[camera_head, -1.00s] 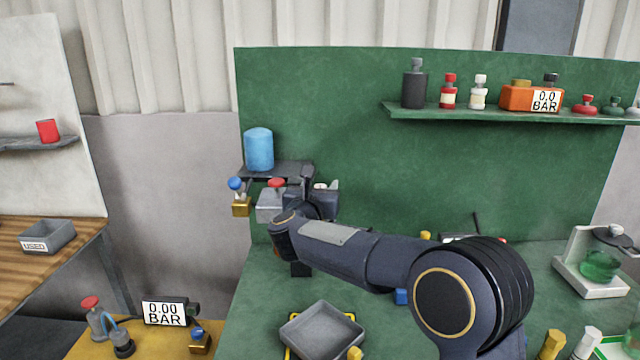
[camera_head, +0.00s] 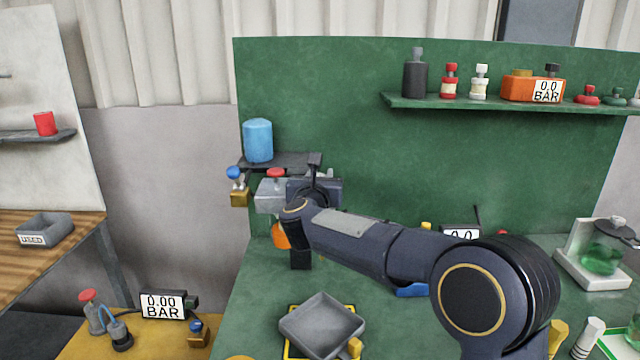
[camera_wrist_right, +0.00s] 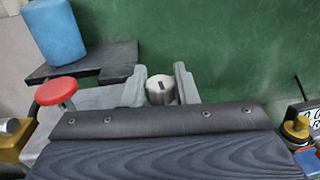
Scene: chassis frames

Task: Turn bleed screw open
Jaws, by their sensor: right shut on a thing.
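The bleed screw appears to be the small silver slotted cylinder (camera_wrist_right: 160,91) in the right wrist view. My right gripper (camera_wrist_right: 159,82) has one grey finger on each side of it and is shut on it. The screw sits beside a grey block (camera_head: 268,196) with a red-capped knob (camera_head: 276,173); the red knob also shows in the wrist view (camera_wrist_right: 56,91). In the head view my right wrist and forearm hide the screw. My left gripper is not in view.
A dark bracket (camera_head: 287,160) carries a blue cylinder (camera_head: 258,141) just above the grey block. A brass block (camera_head: 239,199) with a blue knob is to the left. A grey tray (camera_head: 322,325) lies on the green bench below my arm. The green back panel stands close behind.

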